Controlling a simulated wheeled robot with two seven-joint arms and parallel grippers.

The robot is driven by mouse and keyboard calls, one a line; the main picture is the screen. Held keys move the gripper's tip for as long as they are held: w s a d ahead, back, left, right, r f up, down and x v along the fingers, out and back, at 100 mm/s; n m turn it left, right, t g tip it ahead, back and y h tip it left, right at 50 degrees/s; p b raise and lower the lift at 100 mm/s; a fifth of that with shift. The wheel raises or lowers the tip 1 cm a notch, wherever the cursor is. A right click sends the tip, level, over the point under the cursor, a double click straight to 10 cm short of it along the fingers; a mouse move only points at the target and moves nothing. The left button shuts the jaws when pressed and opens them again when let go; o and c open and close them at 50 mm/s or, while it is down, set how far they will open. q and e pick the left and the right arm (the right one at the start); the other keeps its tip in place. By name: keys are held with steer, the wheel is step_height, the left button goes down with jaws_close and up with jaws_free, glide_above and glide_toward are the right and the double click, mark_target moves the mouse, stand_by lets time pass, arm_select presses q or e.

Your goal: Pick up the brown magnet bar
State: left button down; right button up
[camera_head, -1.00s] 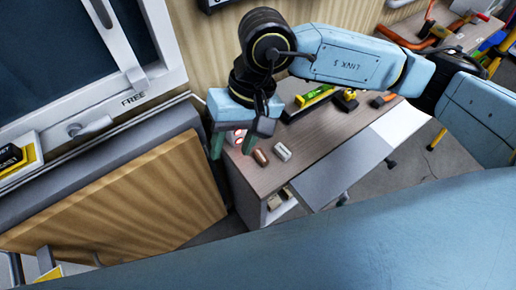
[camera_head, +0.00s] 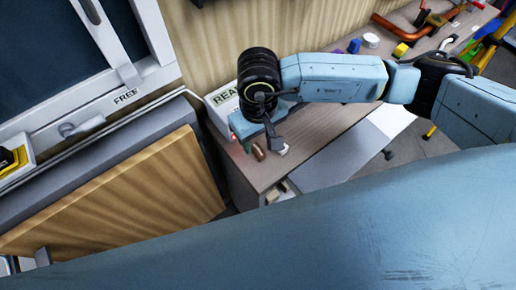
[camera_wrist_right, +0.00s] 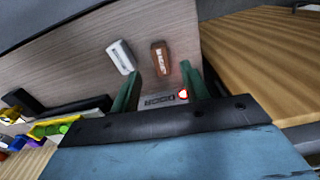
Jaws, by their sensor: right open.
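The brown magnet bar (camera_head: 259,152) lies on the wooden-topped table near its front left corner. In the right wrist view the brown bar (camera_wrist_right: 161,58) lies flat just beyond the fingertips, roughly in line with the gap between them. My right gripper (camera_head: 262,140) is above the table close to the bar. Its green fingers (camera_wrist_right: 160,75) are apart with nothing seen between them. My left gripper is not in view.
A sign reading "REA..." (camera_head: 222,97) stands behind my right wrist. A device with a red light (camera_wrist_right: 183,95) is near the gripper's right finger. A wooden panel (camera_head: 130,195) stands left of the table.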

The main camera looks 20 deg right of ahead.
mark_target(258, 149)
step_height(258, 149, down, 4)
steer(key=shift+s+r, duration=0.15)
steer(key=shift+r, duration=0.05)
jaws_close()
steer(key=shift+r, duration=0.1)
